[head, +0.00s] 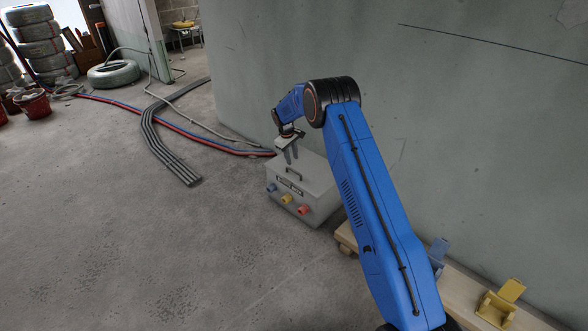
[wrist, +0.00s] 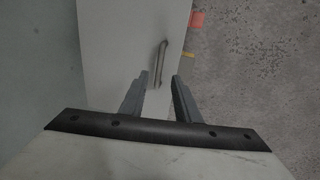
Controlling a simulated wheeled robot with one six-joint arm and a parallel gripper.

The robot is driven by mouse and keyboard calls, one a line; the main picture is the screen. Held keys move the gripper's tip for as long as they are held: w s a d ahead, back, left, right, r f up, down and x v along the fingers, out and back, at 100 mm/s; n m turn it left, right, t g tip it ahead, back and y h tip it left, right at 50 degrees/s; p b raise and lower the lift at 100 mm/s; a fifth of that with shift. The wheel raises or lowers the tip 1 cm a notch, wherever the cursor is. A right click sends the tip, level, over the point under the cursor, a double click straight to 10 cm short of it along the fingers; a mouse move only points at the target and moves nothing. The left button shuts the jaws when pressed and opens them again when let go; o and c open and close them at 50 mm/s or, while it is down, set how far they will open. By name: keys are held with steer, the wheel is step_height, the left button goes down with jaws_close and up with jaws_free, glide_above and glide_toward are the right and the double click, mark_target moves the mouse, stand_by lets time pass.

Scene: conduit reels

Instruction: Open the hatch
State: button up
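A light grey box (head: 313,210) stands on the floor against the wall, with blue, yellow and red fittings on its front. Its flat top, the hatch (head: 313,168), looks closed and carries a dark bar handle (head: 293,174). In the wrist view the hatch (wrist: 120,45) fills the middle and the handle (wrist: 159,62) lies just past my fingertips. My gripper (head: 290,157) points down above the box top, close to the handle. It is open, with a gap between the fingers (wrist: 160,82). The handle's near end shows in line with that gap; I cannot tell whether it is between them.
A low wooden bench (head: 459,287) with a yellow open box (head: 497,308) and a blue one (head: 437,252) stands along the wall at right. Grey conduits (head: 165,143) and red and blue hoses (head: 195,136) run across the floor behind the box.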

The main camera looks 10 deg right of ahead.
mark_target(294, 171)
steer(key=f, duration=0.2)
steer(key=d+f, duration=0.1)
steer(key=f, duration=0.2)
steer(key=w+f, duration=0.1)
steer(key=f, duration=0.1)
steer(key=shift+d+f, duration=0.15)
steer(key=shift+f, duration=0.25)
steer(key=shift+c, duration=0.2)
jaws_close()
